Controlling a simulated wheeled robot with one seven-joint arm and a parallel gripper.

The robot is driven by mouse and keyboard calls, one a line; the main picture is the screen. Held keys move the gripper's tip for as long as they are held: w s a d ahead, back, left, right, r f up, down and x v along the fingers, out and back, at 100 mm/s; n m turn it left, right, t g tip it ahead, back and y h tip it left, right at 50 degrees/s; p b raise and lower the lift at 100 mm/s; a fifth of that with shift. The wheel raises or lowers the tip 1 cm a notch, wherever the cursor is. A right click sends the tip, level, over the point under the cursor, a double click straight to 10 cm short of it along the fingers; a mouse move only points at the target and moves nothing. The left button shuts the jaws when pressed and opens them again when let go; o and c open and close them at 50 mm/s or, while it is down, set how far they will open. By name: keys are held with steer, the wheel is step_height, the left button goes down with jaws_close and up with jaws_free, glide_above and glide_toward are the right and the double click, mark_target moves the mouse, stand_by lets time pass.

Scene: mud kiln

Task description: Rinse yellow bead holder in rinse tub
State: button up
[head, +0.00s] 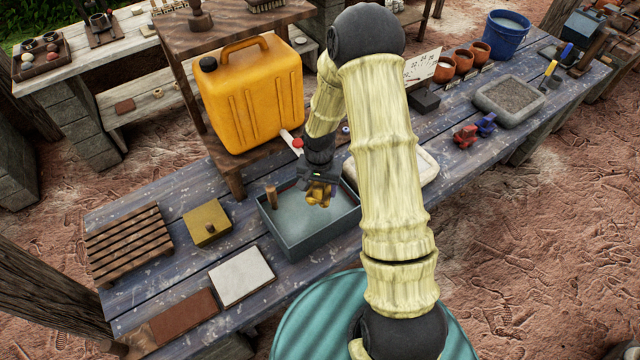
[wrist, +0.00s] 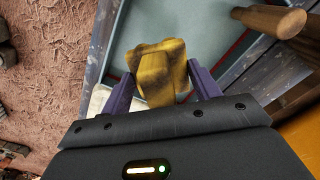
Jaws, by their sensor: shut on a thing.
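My gripper (head: 318,190) is shut on the yellow bead holder (head: 320,194), over the right part of the rinse tub (head: 285,256). In the wrist view the bead holder (wrist: 158,72) is a blocky yellow piece with dark brown smudges, held between the two purple fingers of my gripper (wrist: 160,88). The tub is a grey-blue rectangular basin with pale liquid in it. From these views I cannot tell whether the holder touches the liquid. A wooden peg or handle (head: 271,196) stands at the tub's left side.
A yellow jerrycan (head: 250,95) with a red-tipped spout stands on a raised shelf behind the tub. Left are a square yellow block (head: 208,222), a slatted rack (head: 128,243) and a white slab (head: 240,275). A pale tray (head: 418,163) lies right, partly behind my arm.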

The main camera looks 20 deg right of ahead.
steer(key=f, duration=0.1)
steer(key=f+b, duration=0.1)
steer(key=shift+a+f+b, duration=0.3)
steer(key=shift+d+f+b, duration=0.1)
steer(key=shift+f+b, duration=2.7)
steer(key=shift+f, duration=0.8)
stand_by(1.8)
steer(key=shift+r+p, duration=4.25)
steer(key=shift+r, duration=1.7)
